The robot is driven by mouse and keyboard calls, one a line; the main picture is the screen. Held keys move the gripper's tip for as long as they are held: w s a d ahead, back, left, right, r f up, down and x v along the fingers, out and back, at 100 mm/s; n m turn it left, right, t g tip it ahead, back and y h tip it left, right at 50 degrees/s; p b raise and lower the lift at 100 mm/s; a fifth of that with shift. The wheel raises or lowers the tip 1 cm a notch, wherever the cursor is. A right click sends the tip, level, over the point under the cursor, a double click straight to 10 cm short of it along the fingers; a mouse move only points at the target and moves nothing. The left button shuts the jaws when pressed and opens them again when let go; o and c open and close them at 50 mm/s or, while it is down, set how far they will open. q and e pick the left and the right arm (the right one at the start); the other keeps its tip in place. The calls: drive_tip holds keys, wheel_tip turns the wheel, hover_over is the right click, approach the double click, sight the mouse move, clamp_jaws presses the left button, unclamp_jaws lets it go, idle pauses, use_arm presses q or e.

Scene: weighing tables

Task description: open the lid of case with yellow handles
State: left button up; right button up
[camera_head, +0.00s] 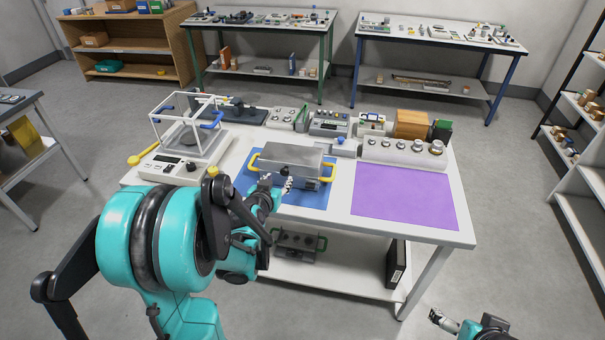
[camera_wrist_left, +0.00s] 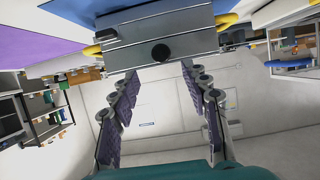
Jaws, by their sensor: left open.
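The grey metal case (camera_head: 292,160) lies on a blue mat (camera_head: 308,196), with a yellow handle at each end. Its lid looks down flat. In the left wrist view the case (camera_wrist_left: 150,32) spans the top, upside down, with a dark round knob (camera_wrist_left: 160,53) on its front face. My left gripper (camera_head: 277,184) is at the case's front side, left of the middle. In the left wrist view the left gripper (camera_wrist_left: 160,76) has its fingers spread, with nothing held between them; contact with the case is unclear. My right gripper (camera_head: 438,317) is low at the right, away from the table.
A balance with a glass-like frame (camera_head: 190,150) stands left of the case. A purple mat (camera_head: 405,195) at the right is bare. A yellow-ended tool (camera_head: 135,160) lies at the left edge.

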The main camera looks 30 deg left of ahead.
sight(284, 172)
use_arm(q)
drive_tip(key=b+x, duration=0.2)
drive_tip(key=x, duration=0.5)
drive_tip(key=shift+s+a, duration=0.1)
drive_tip(key=shift+w+a+f, duration=0.15)
drive_tip(key=shift+w, duration=0.3)
clamp_jaws()
